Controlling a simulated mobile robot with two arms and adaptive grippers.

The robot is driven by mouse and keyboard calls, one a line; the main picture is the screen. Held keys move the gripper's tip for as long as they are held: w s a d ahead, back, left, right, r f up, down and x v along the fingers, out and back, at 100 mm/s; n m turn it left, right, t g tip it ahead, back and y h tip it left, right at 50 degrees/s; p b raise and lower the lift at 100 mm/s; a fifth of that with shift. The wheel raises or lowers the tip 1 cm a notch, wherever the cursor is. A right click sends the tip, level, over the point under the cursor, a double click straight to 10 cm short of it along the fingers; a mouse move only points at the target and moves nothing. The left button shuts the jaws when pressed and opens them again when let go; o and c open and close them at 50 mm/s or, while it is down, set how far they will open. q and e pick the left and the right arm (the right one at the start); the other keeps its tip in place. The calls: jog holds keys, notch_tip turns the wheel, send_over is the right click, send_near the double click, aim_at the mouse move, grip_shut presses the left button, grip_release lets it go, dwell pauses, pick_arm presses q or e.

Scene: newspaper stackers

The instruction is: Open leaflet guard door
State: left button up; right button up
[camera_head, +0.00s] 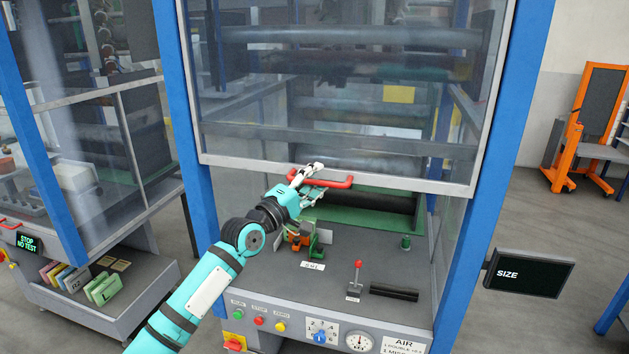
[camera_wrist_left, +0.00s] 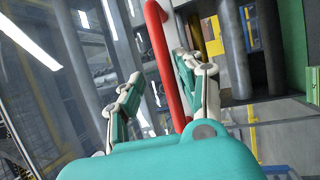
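The leaflet guard door (camera_head: 340,140) is a clear panel in a grey frame between blue posts. An open gap shows below its lower edge, above the grey bench. A red bar handle (camera_head: 335,184) runs along that edge. My left gripper (camera_head: 306,180) is at the left part of the handle. In the left wrist view, the red handle (camera_wrist_left: 166,60) passes between the two spread fingers of my left gripper (camera_wrist_left: 162,92). Room shows between the handle and the left finger; the right finger is close to it, and contact is unclear. My right gripper is out of view.
Under the door, the bench (camera_head: 335,250) carries a red-knobbed lever (camera_head: 357,275), a dark bar (camera_head: 394,292) and small orange and green parts (camera_head: 303,238). A SIZE screen (camera_head: 528,273) juts out at right. A similar machine stands at left.

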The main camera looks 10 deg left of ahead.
pick_arm(q)
jog(key=shift+w+f, duration=0.15)
jog(key=shift+w, duration=0.05)
jog(key=shift+f, duration=0.1)
jog(key=shift+s+a+f, duration=0.15)
jog(key=shift+s, duration=0.2)
jog(key=v, duration=1.1)
jog(key=shift+s+r, duration=0.2)
jog(key=shift+r, duration=0.05)
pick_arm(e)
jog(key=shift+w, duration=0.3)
pick_arm(q)
jog(key=shift+a+f, duration=0.1)
